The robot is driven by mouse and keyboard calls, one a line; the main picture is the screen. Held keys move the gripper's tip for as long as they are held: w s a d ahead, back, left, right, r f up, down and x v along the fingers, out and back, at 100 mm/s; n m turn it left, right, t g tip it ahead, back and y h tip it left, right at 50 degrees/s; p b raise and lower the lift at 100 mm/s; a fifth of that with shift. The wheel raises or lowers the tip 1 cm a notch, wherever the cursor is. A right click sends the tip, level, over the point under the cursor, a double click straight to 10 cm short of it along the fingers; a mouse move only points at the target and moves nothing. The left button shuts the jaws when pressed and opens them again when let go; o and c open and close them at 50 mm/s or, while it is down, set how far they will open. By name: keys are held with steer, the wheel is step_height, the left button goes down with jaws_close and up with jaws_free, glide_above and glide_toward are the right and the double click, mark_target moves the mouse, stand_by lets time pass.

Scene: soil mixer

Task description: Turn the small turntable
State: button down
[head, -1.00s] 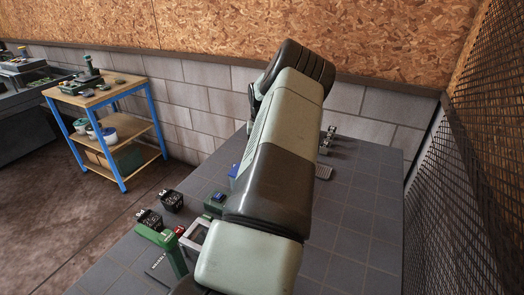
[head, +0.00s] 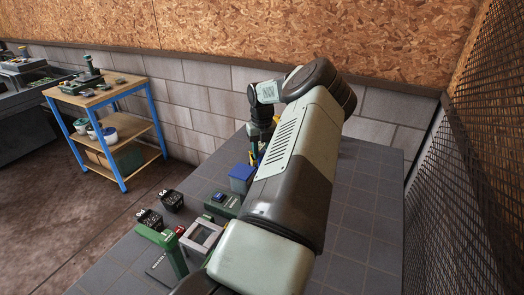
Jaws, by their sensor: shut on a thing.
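My gripper (head: 254,154) shows only in part at the far end of the arm, low over the grey tiled table (head: 365,215), just behind a blue-topped box (head: 242,174). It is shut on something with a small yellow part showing. The fingertips and most of the held thing are hidden by the box and my arm. I cannot make out a small turntable; it may be behind my arm.
The right side is clear up to a mesh wall (head: 480,150).

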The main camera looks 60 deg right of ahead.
steer(key=c, duration=0.7)
jaws_free()
steer(key=shift+r, duration=0.1)
step_height(320, 180, up, 11)
steer(key=shift+f, duration=0.1)
